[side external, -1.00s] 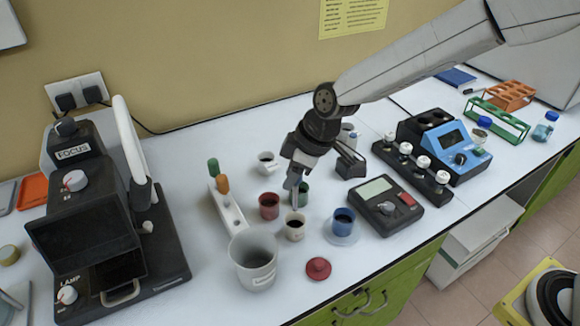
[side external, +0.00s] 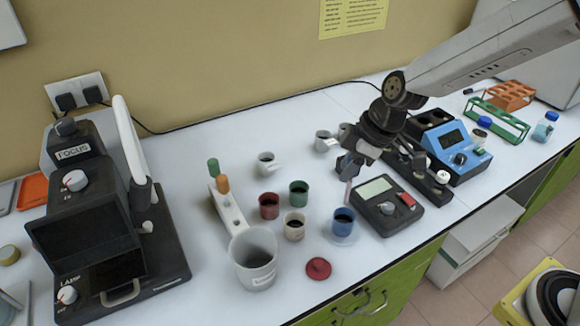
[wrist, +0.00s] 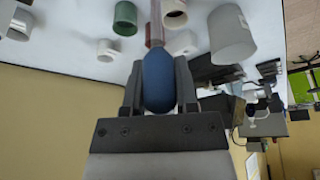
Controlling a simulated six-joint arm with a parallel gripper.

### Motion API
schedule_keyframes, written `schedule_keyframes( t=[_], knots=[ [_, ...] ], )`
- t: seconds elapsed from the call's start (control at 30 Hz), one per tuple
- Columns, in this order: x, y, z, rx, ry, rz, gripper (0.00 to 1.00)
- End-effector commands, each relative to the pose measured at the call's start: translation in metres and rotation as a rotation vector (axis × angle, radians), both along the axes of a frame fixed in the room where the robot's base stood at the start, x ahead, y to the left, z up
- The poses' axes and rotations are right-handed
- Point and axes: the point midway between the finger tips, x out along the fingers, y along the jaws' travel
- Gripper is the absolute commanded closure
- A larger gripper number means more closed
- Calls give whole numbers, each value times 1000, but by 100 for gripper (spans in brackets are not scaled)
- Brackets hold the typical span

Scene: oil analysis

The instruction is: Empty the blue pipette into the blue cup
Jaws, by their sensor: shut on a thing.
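The blue cup (side external: 343,220) stands upright on a pale round dish at the middle right in the side external view, with dark contents. My gripper (side external: 351,164) is above it, pointing down. In the wrist view my gripper is shut on the blue bulb of the blue pipette (wrist: 159,80). The thin, see-through pipette tube (side external: 348,193) hangs slightly tilted, and its lower end appears just above the blue cup's opening. I cannot tell whether the tip is inside the rim. The blue cup cannot be made out in the wrist view.
Near the blue cup stand a white cup (side external: 294,226), a green cup (side external: 299,194), a red cup (side external: 269,206) and a large beaker (side external: 253,262). A red lid (side external: 318,268) lies in front. A scale (side external: 385,205) is to the right. The pipette rack (side external: 228,207) holds green and orange pipettes.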

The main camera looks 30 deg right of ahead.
Motion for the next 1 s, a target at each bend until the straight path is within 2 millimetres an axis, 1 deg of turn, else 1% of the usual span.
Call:
schedule_keyframes(
  t=[0.37,1.0],
  knots=[
    [-1,-2,-4,1,0,-2,71],
    [-1,-2,-40,2,0,-1,71]
  ],
)
